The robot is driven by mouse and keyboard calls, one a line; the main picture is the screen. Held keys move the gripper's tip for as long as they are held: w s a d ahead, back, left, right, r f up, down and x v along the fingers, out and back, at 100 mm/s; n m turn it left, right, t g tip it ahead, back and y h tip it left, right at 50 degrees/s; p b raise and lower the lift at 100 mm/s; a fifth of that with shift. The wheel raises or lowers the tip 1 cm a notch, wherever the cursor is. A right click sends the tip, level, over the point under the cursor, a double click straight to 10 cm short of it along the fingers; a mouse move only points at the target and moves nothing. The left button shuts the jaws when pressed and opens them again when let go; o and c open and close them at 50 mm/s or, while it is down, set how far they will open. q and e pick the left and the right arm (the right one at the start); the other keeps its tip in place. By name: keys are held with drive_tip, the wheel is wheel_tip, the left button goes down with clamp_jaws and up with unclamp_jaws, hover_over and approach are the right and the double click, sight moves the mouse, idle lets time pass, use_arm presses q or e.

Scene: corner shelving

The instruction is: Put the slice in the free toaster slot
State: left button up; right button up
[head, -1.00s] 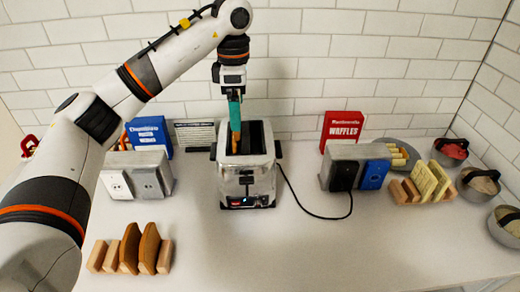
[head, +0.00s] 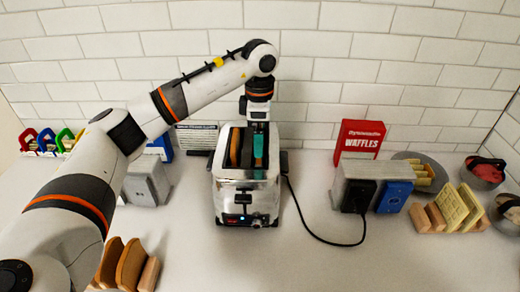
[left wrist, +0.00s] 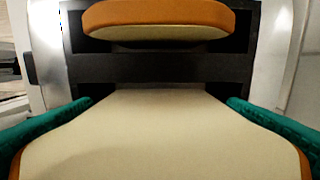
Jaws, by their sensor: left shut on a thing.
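The silver toaster (head: 247,202) stands on the counter with two long dark slots. A brown-crusted slice (head: 236,147) sits in its left slot; it also shows at the top of the left wrist view (left wrist: 158,18). My left gripper (head: 259,152), with teal fingers, points down over the right slot. It is shut on another slice (left wrist: 160,140), whose pale face fills the lower left wrist view between the fingers. The far end of the held slice is at the dark slot opening; how deep it sits is hidden. My right gripper is not in view.
A red waffles box (head: 360,139), a grey block with black and blue plugs (head: 388,197), and a waffle rack (head: 453,208) stand on the right. A black cord curves from the toaster. A bread rack (head: 128,265) is at front left. The front middle counter is clear.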

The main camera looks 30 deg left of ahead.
use_arm(q)
drive_tip(key=shift+f, duration=0.75)
wheel_tip(320, 180, down, 3)
drive_tip(key=shift+p, duration=0.75)
drive_tip(key=shift+f, duration=0.3)
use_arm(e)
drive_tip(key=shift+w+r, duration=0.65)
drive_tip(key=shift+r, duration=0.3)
use_arm(q)
drive_tip(key=shift+f, duration=0.15)
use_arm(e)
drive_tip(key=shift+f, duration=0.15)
